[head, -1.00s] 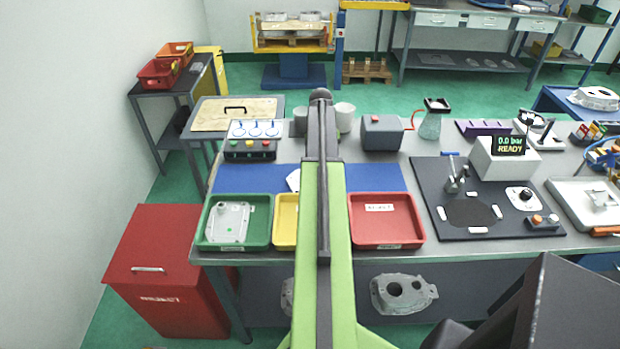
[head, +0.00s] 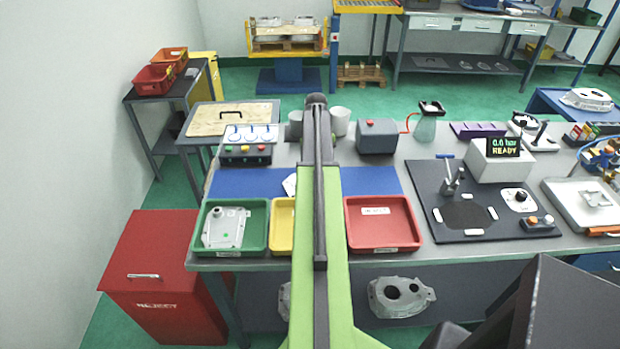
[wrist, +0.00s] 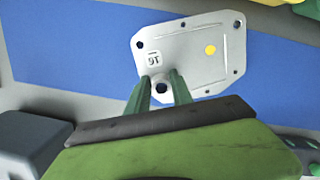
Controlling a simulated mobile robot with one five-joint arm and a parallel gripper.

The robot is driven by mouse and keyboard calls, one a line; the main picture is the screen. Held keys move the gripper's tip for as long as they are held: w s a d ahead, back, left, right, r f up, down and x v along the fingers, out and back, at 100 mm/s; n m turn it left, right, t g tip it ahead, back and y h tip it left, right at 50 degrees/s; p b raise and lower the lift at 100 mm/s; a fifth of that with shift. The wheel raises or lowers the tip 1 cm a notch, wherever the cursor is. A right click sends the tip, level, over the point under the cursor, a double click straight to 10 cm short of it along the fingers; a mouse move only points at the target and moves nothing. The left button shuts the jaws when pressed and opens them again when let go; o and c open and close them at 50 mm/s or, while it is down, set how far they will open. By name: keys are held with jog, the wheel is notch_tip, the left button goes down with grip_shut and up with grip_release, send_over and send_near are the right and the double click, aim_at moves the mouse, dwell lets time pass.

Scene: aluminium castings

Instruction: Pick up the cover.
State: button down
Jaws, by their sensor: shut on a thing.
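A pale metal cover (wrist: 205,50) with a yellow dot, corner holes and a small raised mark lies across the blue mat (wrist: 80,45) in the wrist view. My gripper (wrist: 160,80) is shut on the cover near its lower left edge, beside a dark hole. In the head view only a small pale corner of this cover (head: 290,184) shows left of my arm, which hides the rest and the gripper. I cannot tell whether the cover touches the mat. Another cover (head: 224,228) with a green dot lies in the green tray (head: 263,240).
A yellow tray (head: 282,225) and a red tray (head: 383,245) stand along the front edge. A grey box (head: 377,137), a switch panel (head: 247,150) and cups stand behind the mat. A dark fixture board (head: 440,225) is to the right. Bare blue mat (head: 370,181) shows beside my arm.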

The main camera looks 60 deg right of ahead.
jog(key=shift+r, duration=0.15)
notch_tip(320, 180, up, 4)
jog(key=p, duration=0.4)
jog(key=shift+r, duration=0.1)
jog(key=s+d+r+p, duration=0.2)
jog(key=s+r+p, duration=0.2)
jog(key=s, duration=0.7)
jog(key=shift+s+p, duration=0.3)
jog(key=shift+s, duration=0.05)
